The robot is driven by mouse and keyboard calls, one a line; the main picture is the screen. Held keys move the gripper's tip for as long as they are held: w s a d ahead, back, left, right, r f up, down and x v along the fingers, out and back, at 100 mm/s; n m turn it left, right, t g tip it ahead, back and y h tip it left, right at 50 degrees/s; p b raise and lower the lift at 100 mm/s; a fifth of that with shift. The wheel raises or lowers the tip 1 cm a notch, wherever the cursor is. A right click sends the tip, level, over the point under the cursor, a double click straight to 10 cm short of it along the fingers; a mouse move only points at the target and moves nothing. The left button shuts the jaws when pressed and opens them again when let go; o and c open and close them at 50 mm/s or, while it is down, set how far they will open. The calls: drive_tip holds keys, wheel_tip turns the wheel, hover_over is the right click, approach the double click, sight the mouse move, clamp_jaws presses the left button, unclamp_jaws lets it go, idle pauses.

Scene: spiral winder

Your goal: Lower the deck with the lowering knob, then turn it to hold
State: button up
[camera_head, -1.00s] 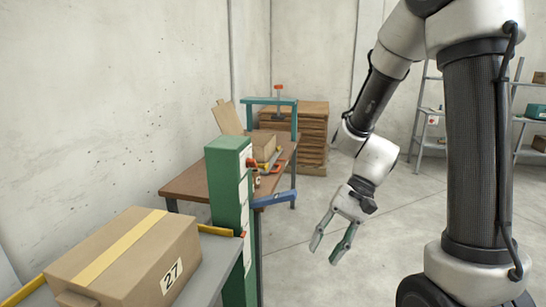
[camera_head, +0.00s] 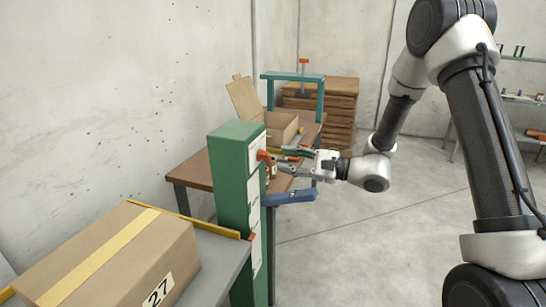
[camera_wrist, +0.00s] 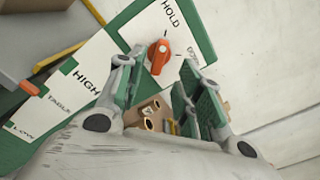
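The orange lowering knob (camera_wrist: 158,56) is on the white panel of the green post (camera_head: 232,195). HOLD and DOWN are printed around it; I cannot tell surely which it points to. My gripper (camera_head: 290,154) is in front of the panel, fingers toward the knob. In the wrist view my gripper (camera_wrist: 157,66) is open, with the knob framed between the fingertips; contact is not clear. An orange pointer (camera_wrist: 30,88) is near the word TABLE on the HIGH–LOW scale. The grey deck (camera_head: 225,262) carries a carton marked 27 (camera_head: 110,260).
A brown table (camera_head: 190,177) behind the post holds an open carton (camera_head: 281,127) and a teal frame (camera_head: 290,76). A blue bar (camera_head: 290,196) juts out right of the post, below my gripper. Brown boards (camera_head: 335,105) are stacked behind. The floor to the right is clear.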

sight(270, 157)
drive_tip(key=shift+x, duration=2.8)
drive_tip(key=shift+s, duration=0.1)
clamp_jaws()
